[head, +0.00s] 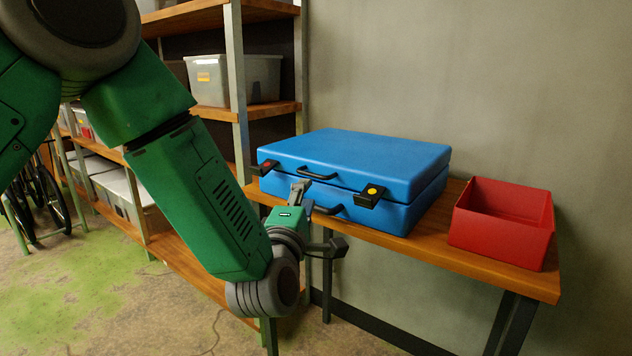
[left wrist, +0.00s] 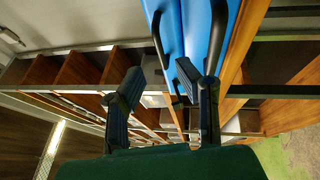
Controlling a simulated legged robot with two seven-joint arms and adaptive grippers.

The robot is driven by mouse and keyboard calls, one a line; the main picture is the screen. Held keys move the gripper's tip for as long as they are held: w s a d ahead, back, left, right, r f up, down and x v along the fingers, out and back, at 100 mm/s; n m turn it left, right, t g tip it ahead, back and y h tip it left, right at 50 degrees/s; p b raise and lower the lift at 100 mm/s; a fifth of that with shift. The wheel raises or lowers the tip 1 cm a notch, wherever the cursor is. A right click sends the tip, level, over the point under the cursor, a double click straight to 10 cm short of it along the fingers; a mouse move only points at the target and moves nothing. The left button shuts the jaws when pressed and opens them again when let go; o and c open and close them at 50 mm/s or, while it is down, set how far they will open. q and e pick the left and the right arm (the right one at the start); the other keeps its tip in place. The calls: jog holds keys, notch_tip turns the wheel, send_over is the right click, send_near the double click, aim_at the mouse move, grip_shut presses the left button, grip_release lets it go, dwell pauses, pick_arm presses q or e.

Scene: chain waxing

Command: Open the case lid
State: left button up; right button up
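The blue case (head: 345,175) sits on the wooden table, its lid (head: 365,152) lying down over the base (head: 405,215) with a dark seam between. Two black latches stick out at the front, one with a red dot (head: 267,166) and one with a yellow dot (head: 371,193). A black handle (head: 317,174) is on the lid and another (head: 328,209) on the base. My left gripper (head: 318,218) is open in front of the handles. In the left wrist view its fingers (left wrist: 158,75) are apart near the handles; contact is unclear. My right gripper is not in view.
A red open box (head: 500,235) stands on the table (head: 440,250) right of the case. A shelf rack (head: 237,80) with grey bins (head: 235,80) stands behind on the left. A plain wall is behind the table.

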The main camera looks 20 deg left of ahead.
aim_at(314, 176)
pick_arm(q)
jog(key=w, duration=0.2)
jog(key=w+b, duration=0.1)
jog(key=w, duration=0.2)
jog(key=w+a+r, duration=0.1)
jog(key=w, duration=0.1)
jog(key=shift+w+a, duration=0.1)
jog(key=shift+w, duration=0.25)
jog(key=shift+d+r, duration=0.1)
jog(key=shift+d, duration=0.25)
jog(key=shift+c, duration=0.8)
grip_shut()
